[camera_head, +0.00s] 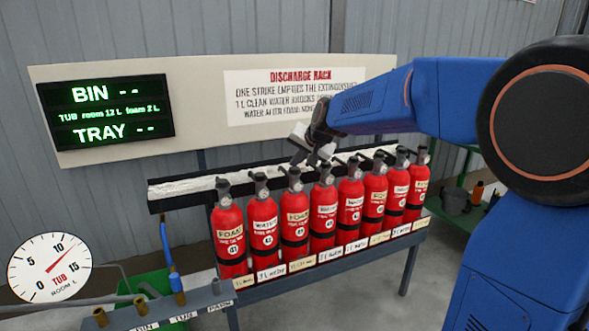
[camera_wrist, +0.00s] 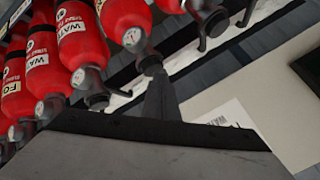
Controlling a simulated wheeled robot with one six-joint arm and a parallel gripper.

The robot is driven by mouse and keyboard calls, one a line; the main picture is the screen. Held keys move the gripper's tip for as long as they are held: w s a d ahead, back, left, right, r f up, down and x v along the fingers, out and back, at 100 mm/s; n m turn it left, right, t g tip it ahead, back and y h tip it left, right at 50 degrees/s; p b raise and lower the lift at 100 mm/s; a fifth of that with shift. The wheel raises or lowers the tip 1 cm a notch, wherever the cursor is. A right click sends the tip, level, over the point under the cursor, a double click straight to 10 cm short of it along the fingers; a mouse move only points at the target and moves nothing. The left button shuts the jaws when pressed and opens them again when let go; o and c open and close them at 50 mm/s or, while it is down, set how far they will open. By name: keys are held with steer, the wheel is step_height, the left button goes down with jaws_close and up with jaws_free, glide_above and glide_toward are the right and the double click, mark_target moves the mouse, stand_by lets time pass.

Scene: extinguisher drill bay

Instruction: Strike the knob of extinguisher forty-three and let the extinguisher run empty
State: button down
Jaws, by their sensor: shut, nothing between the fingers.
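A row of red extinguishers hangs on the rack. The leftmost reads FOAM 41. The third from the left, a FOAM one (camera_head: 294,222), appears to be forty-three, though its number is small. Its dark knob (camera_head: 294,172) stands at the top. My gripper (camera_head: 300,150) is shut and empty, above and behind the tops of the third and fourth extinguishers. In the wrist view the closed fingers (camera_wrist: 160,82) point at a dark knob (camera_wrist: 150,65), very close to it; contact and that extinguisher's number cannot be told.
A white trough (camera_head: 190,188) runs behind the knobs. The board (camera_head: 105,112) shows BIN and TRAY with dashes and a TUB line. The dial (camera_head: 49,268) for tub room has its needle past 10. A pipe manifold (camera_head: 165,310) labelled BIN, TUB and FARM-like text stands front left.

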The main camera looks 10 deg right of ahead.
mark_target(296, 170)
steer(key=shift+r, duration=3.05)
steer(key=s+d+f+n+g, duration=0.1)
steer(key=s+f, duration=0.5)
steer(key=s, duration=0.9)
steer(key=s+d+f+n+g+h, duration=0.1)
steer(key=s+d+f+n, duration=0.2)
steer(key=s, duration=1.2)
steer(key=s+d+f+n+g+h, duration=0.1)
steer(key=s+d+f+n+g, duration=0.1)
steer(key=s+f, duration=0.7)
steer(key=s, duration=0.6)
steer(key=shift+s+d+f, duration=0.15)
steer(key=shift+d+f, duration=0.05)
steer(key=shift+f, duration=0.05)
